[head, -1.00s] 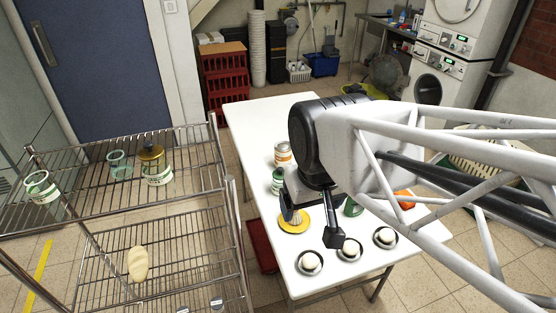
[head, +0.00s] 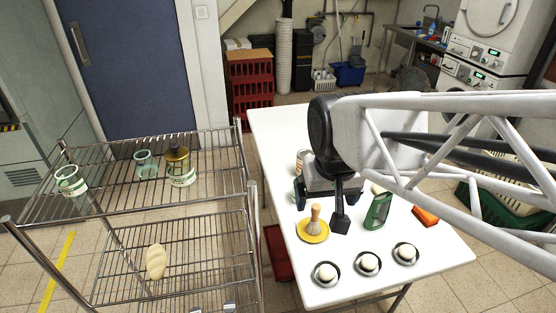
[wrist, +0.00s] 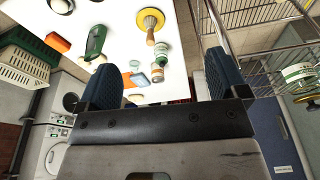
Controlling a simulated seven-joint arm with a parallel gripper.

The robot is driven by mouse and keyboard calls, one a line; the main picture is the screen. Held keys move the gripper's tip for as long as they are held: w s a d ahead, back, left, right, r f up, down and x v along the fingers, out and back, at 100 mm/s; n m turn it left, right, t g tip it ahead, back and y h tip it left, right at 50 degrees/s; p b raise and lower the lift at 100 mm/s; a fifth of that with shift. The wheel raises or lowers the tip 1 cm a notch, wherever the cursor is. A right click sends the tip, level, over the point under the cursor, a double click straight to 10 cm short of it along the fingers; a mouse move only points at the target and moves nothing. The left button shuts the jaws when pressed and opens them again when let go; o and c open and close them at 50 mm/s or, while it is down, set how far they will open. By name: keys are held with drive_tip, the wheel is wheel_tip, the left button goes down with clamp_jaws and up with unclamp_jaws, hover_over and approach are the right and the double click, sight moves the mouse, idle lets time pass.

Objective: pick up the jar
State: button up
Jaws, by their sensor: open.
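Several jars show, and I cannot tell which one the task means. On the wire rack, a clear jar with a green and white label (head: 70,181) stands at the left end. A gold-lidded jar with a similar label (head: 179,170) stands at the right, with a small greenish glass (head: 144,160) between them. On the white table, an orange-banded jar (head: 301,160) and a green-labelled jar (head: 297,191) are partly hidden behind my gripper (head: 322,208). My gripper is open and empty above the table; its spread fingers also show in the wrist view (wrist: 163,72).
The white table (head: 275,125) holds a brush (head: 315,213) on a yellow dish, a green object (head: 377,211), an orange block (head: 426,217) and three bowls (head: 367,264) with white round items. A pale loaf-like thing (head: 156,262) lies on the lower rack shelf.

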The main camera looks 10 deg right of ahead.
drive_tip(key=w+d+f+m+g, duration=0.15)
drive_tip(key=w+f, duration=0.35)
drive_tip(key=w, duration=0.5)
drive_tip(key=w+d+f+m, duration=0.2)
drive_tip(key=w+f+m, duration=0.15)
drive_tip(key=w, duration=0.55)
drive_tip(key=w+d+f+m, duration=0.15)
drive_tip(key=w+f, duration=0.35)
drive_tip(key=w, duration=0.5)
drive_tip(key=shift+m+g, duration=0.45)
drive_tip(key=shift+m, duration=0.4)
drive_tip(key=w+d+f, duration=0.1)
drive_tip(key=w+f, duration=0.1)
drive_tip(key=f, duration=0.1)
drive_tip(key=w+d+f, duration=0.1)
drive_tip(key=w+f, duration=0.2)
drive_tip(key=w+d+f, duration=0.1)
drive_tip(key=w+f, duration=0.1)
drive_tip(key=f, duration=0.2)
drive_tip(key=shift+w, duration=0.4)
drive_tip(key=shift+w+f, duration=0.2)
drive_tip(key=shift+f, duration=0.2)
drive_tip(key=shift+f, duration=1.25)
drive_tip(key=shift+d+f, duration=0.1)
drive_tip(key=shift+f, duration=2.55)
